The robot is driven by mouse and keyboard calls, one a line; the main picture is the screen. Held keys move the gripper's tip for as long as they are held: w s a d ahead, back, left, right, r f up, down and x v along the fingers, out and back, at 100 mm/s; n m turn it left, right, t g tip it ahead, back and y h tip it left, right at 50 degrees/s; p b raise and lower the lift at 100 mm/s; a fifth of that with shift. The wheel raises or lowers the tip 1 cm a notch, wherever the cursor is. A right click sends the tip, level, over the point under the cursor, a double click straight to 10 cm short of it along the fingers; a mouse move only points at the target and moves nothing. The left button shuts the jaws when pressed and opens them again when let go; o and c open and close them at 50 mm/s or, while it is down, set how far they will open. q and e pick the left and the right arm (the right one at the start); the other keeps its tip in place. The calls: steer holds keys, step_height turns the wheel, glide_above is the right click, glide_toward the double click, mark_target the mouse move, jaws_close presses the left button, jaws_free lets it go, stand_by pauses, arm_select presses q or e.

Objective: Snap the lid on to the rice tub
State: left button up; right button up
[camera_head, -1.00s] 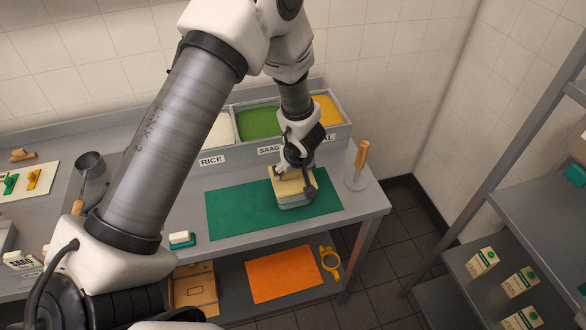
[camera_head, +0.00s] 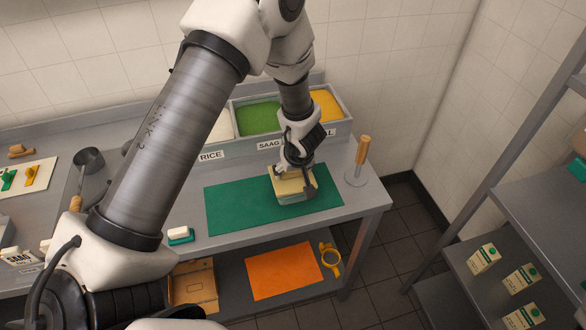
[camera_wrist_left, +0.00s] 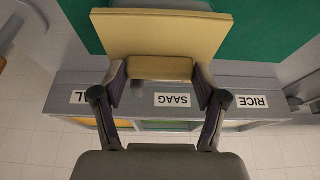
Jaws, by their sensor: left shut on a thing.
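The pale yellow lid (camera_head: 284,185) is over the clear, pale tub (camera_head: 294,199) on the green mat (camera_head: 235,207). Lid and tub look lined up, but I cannot tell whether the lid's rim is fully seated. My left gripper (camera_head: 295,176) comes down from above and is shut on the lid's raised handle. In the left wrist view, the fingers of the left gripper (camera_wrist_left: 160,76) grip both sides of the handle block on the lid (camera_wrist_left: 165,32). The lid hides most of the tub there. My right gripper is not in view.
Behind the mat stand food bins with a RICE label (camera_head: 211,155) and a SAAG label (camera_head: 270,145). A wooden-handled stand tool (camera_head: 361,157) is to the right, near the counter's edge. A white-and-green block (camera_head: 180,236) lies left of the mat. The mat's left part is clear.

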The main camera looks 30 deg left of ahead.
arm_select(q)
steer(key=shift+f, duration=0.3)
steer(key=o, duration=1.2)
steer(key=shift+r, duration=0.15)
steer(key=v, duration=1.1)
steer(key=shift+r, duration=0.35)
